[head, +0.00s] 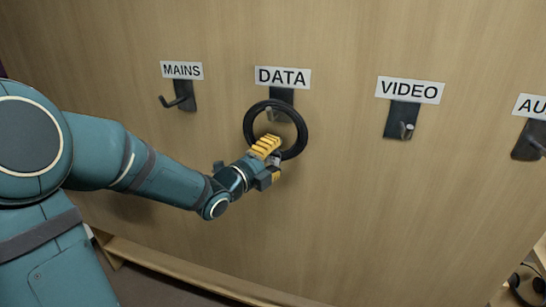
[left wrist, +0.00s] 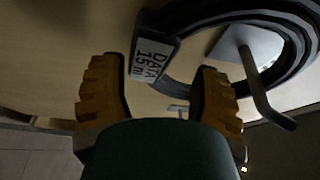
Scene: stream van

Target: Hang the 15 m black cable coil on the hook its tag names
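The black cable coil (head: 301,133) is against the wall panel below the DATA sign (head: 283,77). The DATA hook (head: 270,113) shows inside the ring; I cannot tell whether the coil's weight rests on it. In the left wrist view the coil (left wrist: 303,35) curves around the hook plate, and the hook's peg (left wrist: 258,95) points out through the opening. The coil's white tag (left wrist: 150,60) reads "DATA 15 m". My left gripper (head: 268,149) is at the coil's lower part. Its yellow fingers (left wrist: 163,95) are apart, with the tag showing between and beyond them. My right gripper is not in view.
The MAINS hook (head: 181,98) is to the left; the VIDEO hook (head: 403,125) and a partly cut-off hook (head: 531,140) are to the right, all empty. A wooden ledge (head: 170,264) runs along the bottom.

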